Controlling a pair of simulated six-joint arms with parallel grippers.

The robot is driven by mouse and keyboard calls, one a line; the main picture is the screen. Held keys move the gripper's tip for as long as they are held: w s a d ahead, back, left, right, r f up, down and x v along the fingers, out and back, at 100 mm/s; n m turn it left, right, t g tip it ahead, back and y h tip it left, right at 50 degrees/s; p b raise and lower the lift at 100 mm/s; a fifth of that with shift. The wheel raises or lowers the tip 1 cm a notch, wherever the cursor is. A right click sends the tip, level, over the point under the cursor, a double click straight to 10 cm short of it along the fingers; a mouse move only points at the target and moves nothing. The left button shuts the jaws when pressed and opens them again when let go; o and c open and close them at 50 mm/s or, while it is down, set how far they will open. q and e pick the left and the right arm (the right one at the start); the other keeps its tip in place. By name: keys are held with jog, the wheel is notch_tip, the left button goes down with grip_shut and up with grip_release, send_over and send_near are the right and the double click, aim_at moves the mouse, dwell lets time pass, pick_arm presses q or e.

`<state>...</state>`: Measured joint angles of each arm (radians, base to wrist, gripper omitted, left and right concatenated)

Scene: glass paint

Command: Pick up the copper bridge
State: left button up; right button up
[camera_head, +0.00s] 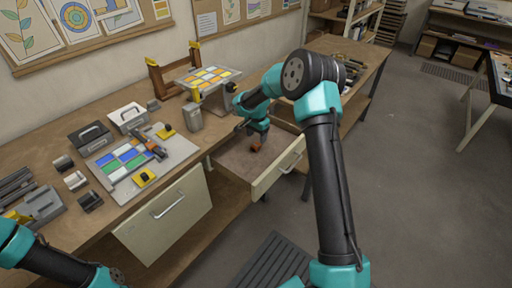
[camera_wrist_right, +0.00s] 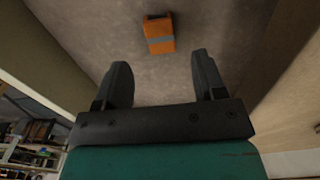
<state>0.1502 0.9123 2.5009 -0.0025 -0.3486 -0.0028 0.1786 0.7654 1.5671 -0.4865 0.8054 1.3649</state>
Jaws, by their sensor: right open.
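A small orange-brown block with a grey band, which looks like the copper bridge (camera_head: 256,147), lies on the floor of the open drawer (camera_head: 234,163). In the right wrist view the copper bridge (camera_wrist_right: 159,34) sits ahead of the fingertips, near the top of the picture and roughly between the two fingers. My right gripper (camera_wrist_right: 160,75) is open and empty, and apart from the bridge. In the head view my right gripper (camera_head: 254,138) hangs over the drawer just above the bridge. My left arm shows at the lower left, but its gripper is not seen.
The drawer's front (camera_head: 278,172) and side walls stand close around the right gripper. The workbench holds a board with coloured glass panes (camera_head: 125,157), a grey canister (camera_head: 193,117) and a raised stand with coloured panes (camera_head: 210,76). The rest of the drawer floor looks clear.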

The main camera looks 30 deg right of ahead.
aim_at(257, 145)
jog(key=shift+f, duration=0.1)
jog(key=shift+f, duration=2.5)
jog(key=shift+c, duration=0.5)
jog(key=c, duration=0.9)
